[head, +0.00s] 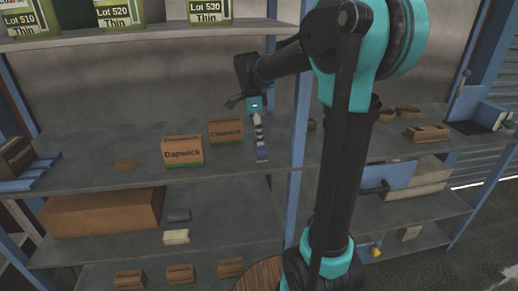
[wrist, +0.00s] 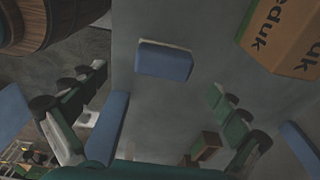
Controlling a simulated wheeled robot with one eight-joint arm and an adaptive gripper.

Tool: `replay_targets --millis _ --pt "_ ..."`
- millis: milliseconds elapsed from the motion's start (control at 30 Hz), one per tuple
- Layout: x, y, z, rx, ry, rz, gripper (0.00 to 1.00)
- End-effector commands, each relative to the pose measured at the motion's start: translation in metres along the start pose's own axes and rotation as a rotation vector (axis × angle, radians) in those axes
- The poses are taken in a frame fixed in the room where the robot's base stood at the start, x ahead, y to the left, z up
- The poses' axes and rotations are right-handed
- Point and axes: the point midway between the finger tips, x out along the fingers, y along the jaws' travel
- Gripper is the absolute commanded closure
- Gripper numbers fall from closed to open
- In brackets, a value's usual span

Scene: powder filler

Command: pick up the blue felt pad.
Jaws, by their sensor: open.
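The blue felt pad (wrist: 165,62) lies on the grey shelf in the wrist view, a blue block with a pale far edge. It shows ahead of my gripper (wrist: 157,92), between the lines of the two spread fingers and apart from both. In the head view a small blue piece, seemingly the pad (head: 262,153), sits near the front edge of the middle shelf. My gripper (head: 259,136) is just above it there, pointing down, open and empty. The exact height between fingertips and pad cannot be told.
A cardboard box (head: 226,131) stands just left of my gripper, with a second box (head: 184,152) farther left. A blue rack post (head: 297,150) stands close on the right. The upper shelf (head: 120,36) holds tubs. A barrel (wrist: 40,22) shows at the wrist view's upper left.

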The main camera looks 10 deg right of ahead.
Motion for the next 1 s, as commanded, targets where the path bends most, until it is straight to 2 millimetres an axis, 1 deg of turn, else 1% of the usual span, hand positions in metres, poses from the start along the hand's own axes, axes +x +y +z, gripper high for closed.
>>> replay_targets --millis 33,233,400,500,600,833,1000 --pt "0.006 0.000 0.000 0.000 0.000 0.000 0.01" --pt "0.026 -0.003 -0.001 0.000 0.000 0.000 0.01" --pt "0.051 -0.007 -0.003 -0.001 0.000 0.000 0.01" --pt "0.061 -0.007 -0.003 -0.001 0.000 0.000 0.01" --pt "0.067 -0.007 -0.003 -0.001 0.000 0.000 0.01" --pt "0.068 -0.007 -0.003 -0.001 0.000 0.000 0.01" --pt "0.068 -0.007 -0.003 -0.001 0.000 0.000 0.22"
